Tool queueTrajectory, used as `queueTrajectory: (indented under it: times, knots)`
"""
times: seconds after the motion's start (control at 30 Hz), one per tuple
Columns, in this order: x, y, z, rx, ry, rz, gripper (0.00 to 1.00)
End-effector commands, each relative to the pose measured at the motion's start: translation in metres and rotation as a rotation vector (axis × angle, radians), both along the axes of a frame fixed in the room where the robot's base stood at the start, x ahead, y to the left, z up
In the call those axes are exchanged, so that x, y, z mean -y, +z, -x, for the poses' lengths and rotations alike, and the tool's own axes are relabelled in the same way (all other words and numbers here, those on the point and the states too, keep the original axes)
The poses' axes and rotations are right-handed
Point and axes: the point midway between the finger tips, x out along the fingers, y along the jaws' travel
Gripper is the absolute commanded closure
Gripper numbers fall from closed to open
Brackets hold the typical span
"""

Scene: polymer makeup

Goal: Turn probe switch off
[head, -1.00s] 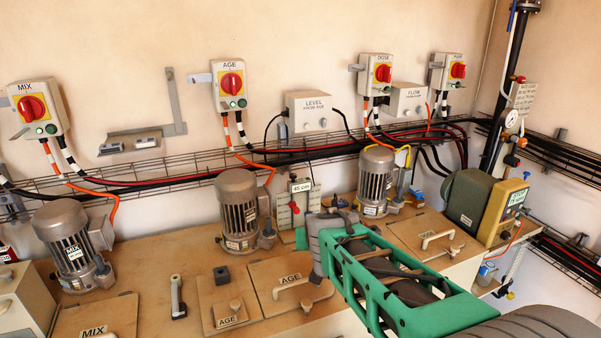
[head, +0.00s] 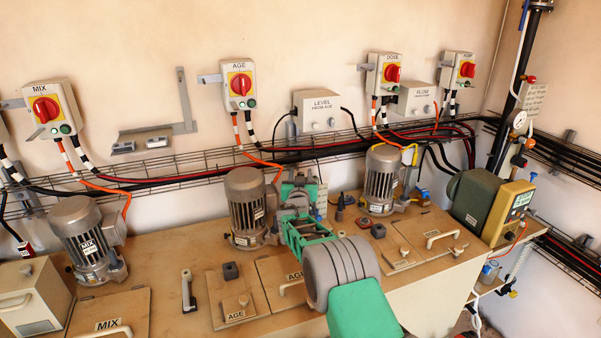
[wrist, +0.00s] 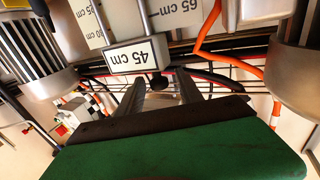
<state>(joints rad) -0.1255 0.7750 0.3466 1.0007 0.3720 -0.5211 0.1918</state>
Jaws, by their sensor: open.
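In the wrist view, which is upside down, a white plate marked "45 cm" (wrist: 137,57) hangs on a grey bracket. A small black knob (wrist: 158,83) sits just below it in the picture. Plates marked "25 cm" (wrist: 89,24) and "65 cm" (wrist: 176,10) are further up. My gripper (wrist: 160,80) is open, its two grey fingers apart on either side of the black knob; I cannot tell whether they touch it. In the head view my green and grey arm hides most of this label stand and the fingertips. No switch labelled "probe" is readable.
A motor (head: 246,207) stands close left of my arm and another motor (head: 381,180) to the right. Cables and a wire tray (head: 200,163) run along the wall behind. The LEVEL box (head: 321,112) is on the wall above. Orange cables (wrist: 210,45) pass near the fingers.

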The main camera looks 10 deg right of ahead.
Motion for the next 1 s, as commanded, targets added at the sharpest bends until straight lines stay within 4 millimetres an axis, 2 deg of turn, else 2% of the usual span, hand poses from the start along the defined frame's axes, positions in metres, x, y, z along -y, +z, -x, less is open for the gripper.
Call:
queueTrajectory:
  times: [0.3,0.83,1.0]
  knots:
    - [0.0014,-0.0001,-0.0047,0.000,0.000,0.001,0.57]
    - [0.0013,-0.0002,-0.0044,0.000,0.000,0.001,1.00]
    - [0.0011,-0.0002,-0.0045,-0.001,0.000,0.001,1.00]
